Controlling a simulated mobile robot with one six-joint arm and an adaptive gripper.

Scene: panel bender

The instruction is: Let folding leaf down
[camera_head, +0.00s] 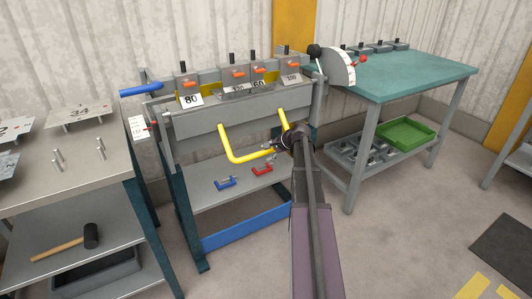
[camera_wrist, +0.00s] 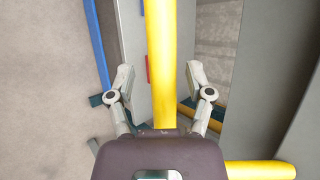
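The panel bender's grey folding leaf (camera_head: 250,122) is at the front of the machine, with its face toward me. A U-shaped yellow handle (camera_head: 236,158) stands out from it. My gripper (camera_head: 290,142) is at the right arm of this handle, and my own arm hides part of it. In the wrist view, the yellow bar (camera_wrist: 161,45) runs between the two spread fingers of my gripper (camera_wrist: 161,75), with a visible gap on each side. Another yellow length (camera_wrist: 260,170) shows at lower right. The gripper is open and holds nothing.
A blue lever (camera_head: 142,89) sticks out at the bender's upper left. Blue (camera_head: 225,183) and red (camera_head: 262,170) clamps lie on its lower shelf. A steel table (camera_head: 70,172) stands at left, a green-topped bench (camera_head: 410,78) at right. Open floor lies in front.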

